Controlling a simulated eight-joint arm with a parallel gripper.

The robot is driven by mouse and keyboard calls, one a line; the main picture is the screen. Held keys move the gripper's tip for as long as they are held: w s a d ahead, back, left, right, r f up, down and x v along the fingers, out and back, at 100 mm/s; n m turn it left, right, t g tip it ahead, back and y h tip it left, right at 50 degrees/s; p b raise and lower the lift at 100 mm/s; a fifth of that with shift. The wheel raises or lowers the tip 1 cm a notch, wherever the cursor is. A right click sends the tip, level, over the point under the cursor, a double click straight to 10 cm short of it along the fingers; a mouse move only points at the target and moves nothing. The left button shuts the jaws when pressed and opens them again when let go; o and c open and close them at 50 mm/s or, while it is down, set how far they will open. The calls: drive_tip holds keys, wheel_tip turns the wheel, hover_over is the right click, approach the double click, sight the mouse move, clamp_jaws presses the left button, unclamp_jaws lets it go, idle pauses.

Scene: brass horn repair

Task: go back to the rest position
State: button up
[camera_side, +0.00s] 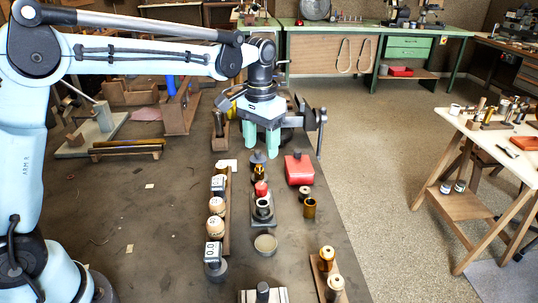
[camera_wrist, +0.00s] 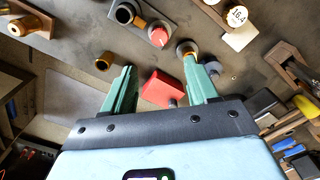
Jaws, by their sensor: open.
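My gripper (camera_side: 261,138) hangs over the far part of the dark bench, its two green fingers pointing down. In the wrist view the fingers (camera_wrist: 163,84) are apart, with nothing held between them. A red box (camera_side: 299,169) sits on the bench to the right of and below the gripper in the side view. The same red box (camera_wrist: 163,90) appears between the fingers in the wrist view, beyond them on the bench.
A row of gauges and round wooden pieces (camera_side: 216,206) stands on a wooden strip. Brass sleeves (camera_side: 310,208) and a small dish (camera_side: 265,244) stand nearby. The bench's left middle (camera_side: 120,210) is mostly clear.

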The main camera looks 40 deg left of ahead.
drive_tip(key=s+a+t, duration=0.3)
drive_tip(key=s+t, duration=0.4)
drive_tip(key=s, duration=1)
drive_tip(key=shift+a, duration=0.15)
